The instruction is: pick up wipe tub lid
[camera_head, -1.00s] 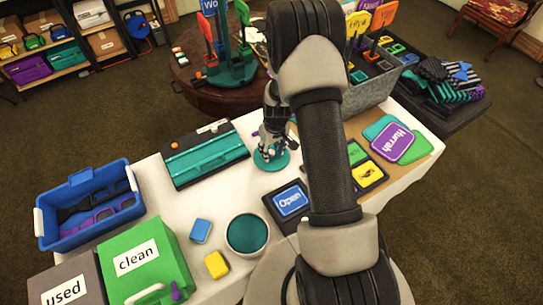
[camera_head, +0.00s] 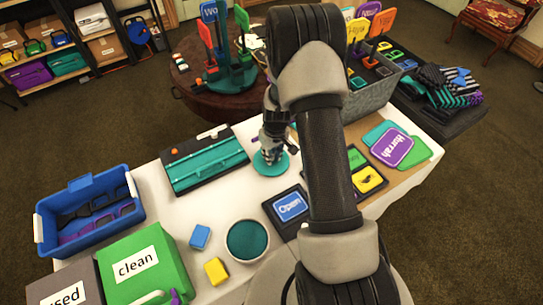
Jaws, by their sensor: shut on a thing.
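The wipe tub lid (camera_head: 264,169) is a flat teal disc near the middle of the white table, right of the black and teal case. My gripper (camera_head: 271,156) points down at the lid and is shut on it. The fingertips are small and partly hidden, and I cannot tell whether the lid is clear of the cloth. The round white tub (camera_head: 248,241), with a teal inside, stands nearer the front, apart from the lid.
A case (camera_head: 205,161) lies left of the gripper. A framed "Open" card (camera_head: 290,206) lies right of the tub.

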